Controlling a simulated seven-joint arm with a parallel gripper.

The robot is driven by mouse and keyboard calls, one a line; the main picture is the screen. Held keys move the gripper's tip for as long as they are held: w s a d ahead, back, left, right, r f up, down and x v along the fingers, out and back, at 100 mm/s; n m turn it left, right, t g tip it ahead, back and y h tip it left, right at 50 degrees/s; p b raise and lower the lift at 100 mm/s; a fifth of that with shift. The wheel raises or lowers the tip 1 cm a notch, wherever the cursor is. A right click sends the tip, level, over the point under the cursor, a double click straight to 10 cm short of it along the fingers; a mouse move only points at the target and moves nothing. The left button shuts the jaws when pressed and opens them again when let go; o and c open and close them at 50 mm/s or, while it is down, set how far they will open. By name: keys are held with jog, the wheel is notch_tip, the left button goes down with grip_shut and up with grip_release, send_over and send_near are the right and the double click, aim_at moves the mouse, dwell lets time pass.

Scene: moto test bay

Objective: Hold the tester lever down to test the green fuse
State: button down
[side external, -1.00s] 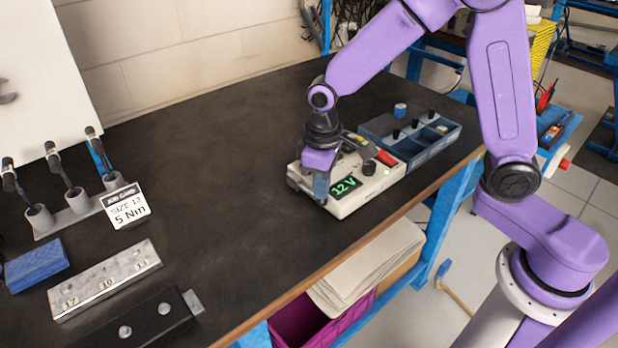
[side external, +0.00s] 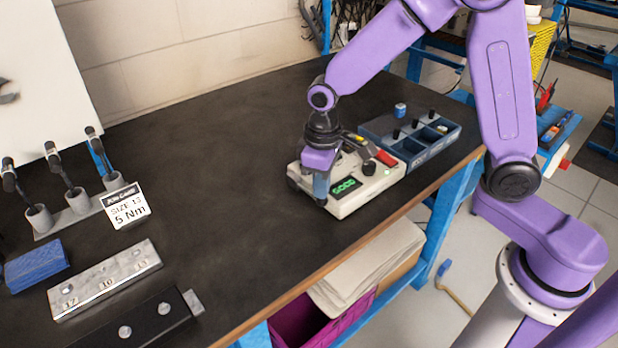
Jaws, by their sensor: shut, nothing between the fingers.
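The cream tester (side external: 350,205) sits near the right front edge of the dark bench. Its small screen (side external: 345,186) shows green text that reads GOOD. A black knob (side external: 369,168) and a red part (side external: 386,157) are on its top. My gripper (side external: 320,198) is shut and points down at the left end of the tester, beside the screen. The lever is not clearly visible; my gripper covers that end, and I cannot tell exactly what the fingertips touch. I cannot make out the green fuse.
A blue compartment tray (side external: 425,150) stands just behind and right of the tester. At the left are tools in grey holders, a sign reading 5 Nm (side external: 125,206), a blue block (side external: 37,264) and a metal socket block (side external: 105,280). The bench middle is clear.

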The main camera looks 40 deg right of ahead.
notch_tip(320, 180, up, 9)
dwell(1.3)
jog(key=s+d+f+n, duration=0.1)
jog(key=s+d+n, duration=0.2)
jog(key=s, duration=0.9)
jog(key=s+d+n, duration=0.3)
jog(key=s+d, duration=0.3)
jog(key=s, duration=0.6)
jog(key=shift+d+f+n, duration=0.3)
jog(key=shift+d+f, duration=0.1)
